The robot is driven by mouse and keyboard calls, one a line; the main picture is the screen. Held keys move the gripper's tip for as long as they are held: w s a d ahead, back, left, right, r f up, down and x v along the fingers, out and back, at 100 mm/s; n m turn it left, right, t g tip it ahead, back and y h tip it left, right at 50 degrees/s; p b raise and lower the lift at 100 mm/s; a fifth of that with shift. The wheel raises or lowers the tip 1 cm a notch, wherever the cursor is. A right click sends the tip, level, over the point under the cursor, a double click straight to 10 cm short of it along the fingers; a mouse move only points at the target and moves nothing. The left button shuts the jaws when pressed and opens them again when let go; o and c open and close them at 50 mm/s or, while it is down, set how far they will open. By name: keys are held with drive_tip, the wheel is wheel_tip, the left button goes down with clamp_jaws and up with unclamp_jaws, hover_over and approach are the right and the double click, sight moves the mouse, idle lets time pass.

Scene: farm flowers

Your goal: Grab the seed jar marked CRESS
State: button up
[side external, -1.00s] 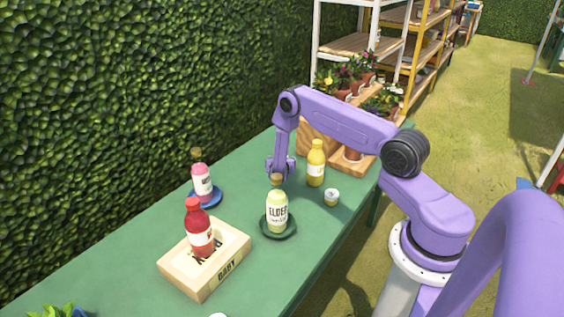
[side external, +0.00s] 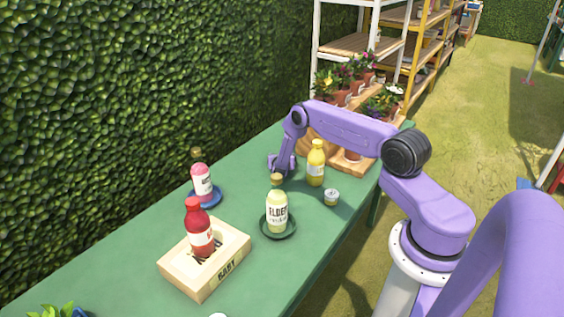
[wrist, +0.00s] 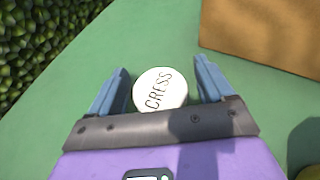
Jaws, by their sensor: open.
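The seed jar (wrist: 160,89) shows in the wrist view as a round white lid marked CRESS. It lies between the two blue fingers of my gripper (wrist: 162,68), with a gap on each side. The jar's body is hidden below the lid. In the side view my gripper (side external: 281,168) is low over the far part of the green table, left of the yellow bottle. I cannot make out the CRESS jar there. My gripper is open and holds nothing.
A yellow bottle (side external: 316,164) and a small lidded jar (side external: 331,197) stand right of my gripper. A pale ELDER bottle (side external: 277,212) stands on a dark saucer nearer. A pink bottle (side external: 202,181) and a red bottle (side external: 200,232) are further left. A wooden box (wrist: 270,32) is close by.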

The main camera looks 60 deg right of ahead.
drive_tip(key=shift+w+d+f, duration=0.1)
drive_tip(key=c, duration=1)
drive_tip(key=shift+c, duration=0.2)
